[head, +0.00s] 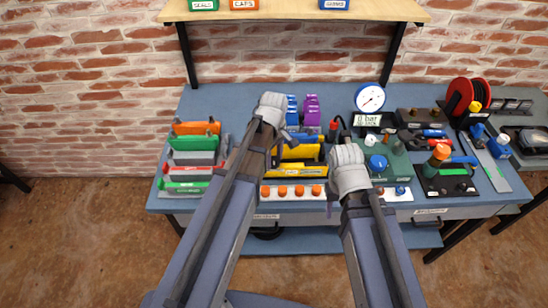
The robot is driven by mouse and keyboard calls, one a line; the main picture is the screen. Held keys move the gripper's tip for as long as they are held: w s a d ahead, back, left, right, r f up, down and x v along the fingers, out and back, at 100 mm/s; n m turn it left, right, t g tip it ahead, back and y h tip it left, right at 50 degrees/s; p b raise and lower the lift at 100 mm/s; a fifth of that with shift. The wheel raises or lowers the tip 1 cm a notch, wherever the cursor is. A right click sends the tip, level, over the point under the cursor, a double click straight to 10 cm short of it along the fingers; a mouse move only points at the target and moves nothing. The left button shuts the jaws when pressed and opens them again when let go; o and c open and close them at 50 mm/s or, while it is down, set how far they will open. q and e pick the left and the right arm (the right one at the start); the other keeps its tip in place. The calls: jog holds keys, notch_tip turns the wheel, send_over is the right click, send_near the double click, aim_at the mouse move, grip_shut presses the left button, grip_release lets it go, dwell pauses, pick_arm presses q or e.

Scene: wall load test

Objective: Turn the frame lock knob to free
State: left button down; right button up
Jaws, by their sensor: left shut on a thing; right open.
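My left gripper (272,108) is above the back middle of the bench, left of the blue and purple blocks. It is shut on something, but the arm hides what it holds. My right gripper (347,165) is open over the bench, just left of a green box with a round blue knob (377,163) on top. I cannot tell whether this blue knob is the frame lock knob; no readable label names it. The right gripper's fingertips are mostly hidden by its own wrist, and I cannot tell whether they touch anything.
The blue bench (227,102) stands against a brick wall. A gauge (369,97) stands at the back, with a red reel (468,95) to its right. Colored racks (193,143) fill the left, and a strip with orange knobs (299,190) lies in front. A shelf (290,12) overhangs.

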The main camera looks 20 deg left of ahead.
aim_at(274, 160)
dwell(0.4)
pick_arm(q)
jog(key=shift+c, duration=1.5)
grip_release()
notch_tip(274, 160, up, 8)
jog(key=p, duration=0.8)
jog(key=shift+f, duration=0.1)
